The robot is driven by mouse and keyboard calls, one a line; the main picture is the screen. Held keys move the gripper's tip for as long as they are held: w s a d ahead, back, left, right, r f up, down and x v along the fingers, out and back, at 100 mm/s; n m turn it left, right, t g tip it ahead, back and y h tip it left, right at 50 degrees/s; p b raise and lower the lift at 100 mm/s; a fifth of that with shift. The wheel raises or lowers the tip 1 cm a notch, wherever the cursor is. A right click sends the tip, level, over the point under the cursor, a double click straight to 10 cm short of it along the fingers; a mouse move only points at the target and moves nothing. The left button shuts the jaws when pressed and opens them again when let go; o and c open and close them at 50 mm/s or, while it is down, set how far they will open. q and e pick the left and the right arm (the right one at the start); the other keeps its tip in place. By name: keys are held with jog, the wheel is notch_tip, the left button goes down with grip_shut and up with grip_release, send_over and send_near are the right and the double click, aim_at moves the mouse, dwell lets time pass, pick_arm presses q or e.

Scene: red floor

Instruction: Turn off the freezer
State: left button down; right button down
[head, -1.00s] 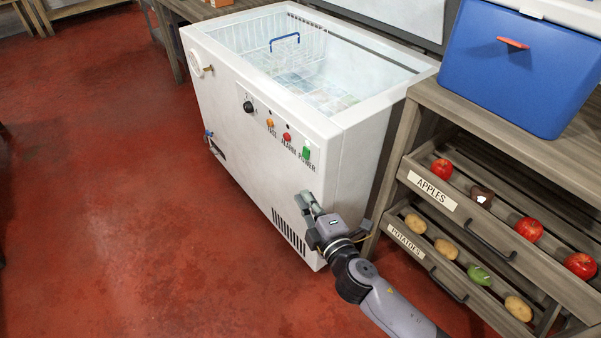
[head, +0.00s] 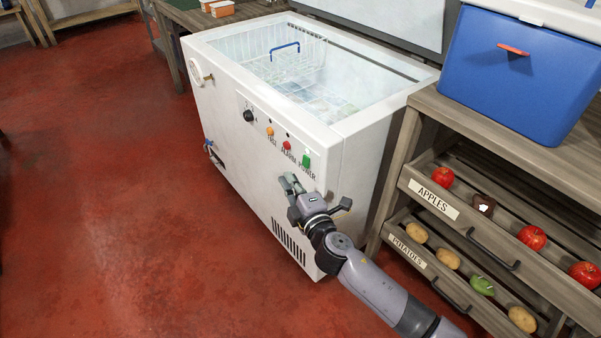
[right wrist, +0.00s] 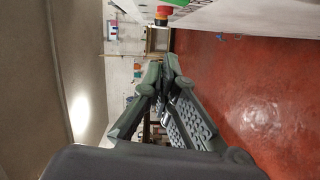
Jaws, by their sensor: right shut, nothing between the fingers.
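The white chest freezer (head: 255,150) stands in the middle of the head view, its lid up and a wire basket inside. Its front panel carries a black dial (head: 248,116), an orange button (head: 270,131), a red button (head: 287,146) and a green power switch (head: 306,161). My right gripper (head: 287,181) is shut and empty, in front of the panel, just below the red button and green switch. In the right wrist view its fingers (right wrist: 165,75) are together, with the red button (right wrist: 162,14) and green switch (right wrist: 160,3) beyond them at the top. My left gripper is not in view.
A wooden shelf unit (head: 470,110) stands right of the freezer. It holds a blue cooler (head: 520,75), an apples drawer (head: 433,199) and a potatoes drawer (head: 408,252). Open red floor (head: 110,200) lies to the left.

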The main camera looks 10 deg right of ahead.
aim_at(306, 162)
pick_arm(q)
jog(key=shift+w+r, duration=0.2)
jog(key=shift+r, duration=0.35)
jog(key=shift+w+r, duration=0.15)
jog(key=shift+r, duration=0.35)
pick_arm(e)
jog(key=shift+w+d+f, duration=0.2)
jog(key=shift+w+d, duration=0.5)
jog(key=shift+w, duration=0.25)
jog(key=shift+w+d+f, duration=0.2)
jog(key=shift+w+d, duration=0.5)
jog(key=shift+w, duration=0.2)
pick_arm(q)
jog(key=shift+b, duration=0.3)
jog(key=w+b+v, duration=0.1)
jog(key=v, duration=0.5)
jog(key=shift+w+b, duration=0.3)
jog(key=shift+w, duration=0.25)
pick_arm(e)
jog(key=shift+w+d+f+n, duration=0.2)
jog(key=shift+d+n, duration=0.1)
jog(key=shift+n, duration=0.4)
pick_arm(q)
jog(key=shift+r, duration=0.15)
